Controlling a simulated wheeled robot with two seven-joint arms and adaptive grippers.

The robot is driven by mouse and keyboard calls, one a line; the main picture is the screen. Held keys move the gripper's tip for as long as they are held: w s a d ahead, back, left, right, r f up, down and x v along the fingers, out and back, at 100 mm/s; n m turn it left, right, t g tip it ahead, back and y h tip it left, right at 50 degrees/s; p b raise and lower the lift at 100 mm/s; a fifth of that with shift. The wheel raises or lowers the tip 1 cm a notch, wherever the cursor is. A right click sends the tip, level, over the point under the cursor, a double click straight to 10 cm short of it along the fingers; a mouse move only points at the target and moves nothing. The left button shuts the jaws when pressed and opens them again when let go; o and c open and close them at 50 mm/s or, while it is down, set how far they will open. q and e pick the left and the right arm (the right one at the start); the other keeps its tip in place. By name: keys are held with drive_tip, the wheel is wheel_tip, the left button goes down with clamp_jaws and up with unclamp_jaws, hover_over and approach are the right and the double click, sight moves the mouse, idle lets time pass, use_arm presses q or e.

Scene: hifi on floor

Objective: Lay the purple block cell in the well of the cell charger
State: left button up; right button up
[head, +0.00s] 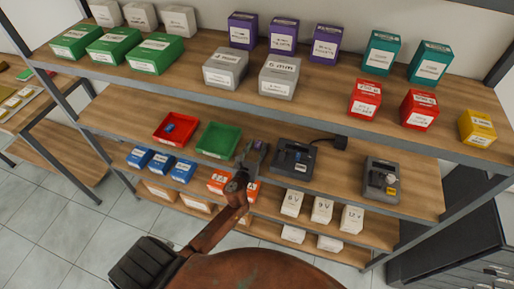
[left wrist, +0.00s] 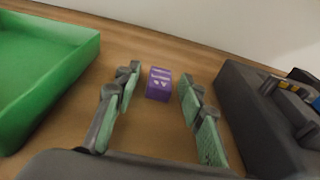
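The purple block cell (left wrist: 159,83) stands on the wooden shelf in the left wrist view, with a pale mark on its near face. My left gripper (left wrist: 160,92) is open, with its green-padded fingers to either side of the cell and a visible gap on both sides. In the head view my left gripper (head: 257,147) is over the middle shelf, between the green tray and a dark grey charger (head: 293,158) with a black plug. The charger's dark side (left wrist: 255,115) is right of the fingers in the left wrist view. My right gripper is not in view.
A green tray (head: 218,140) is close on the left, with a red tray (head: 176,129) beyond it. Another dark grey device (head: 381,180) stands farther right on this shelf. The upper shelf, holding boxes, has its front edge (head: 290,107) above.

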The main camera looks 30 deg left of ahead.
use_arm(q)
drive_tip(key=v, duration=1.2)
drive_tip(key=shift+r, duration=0.15)
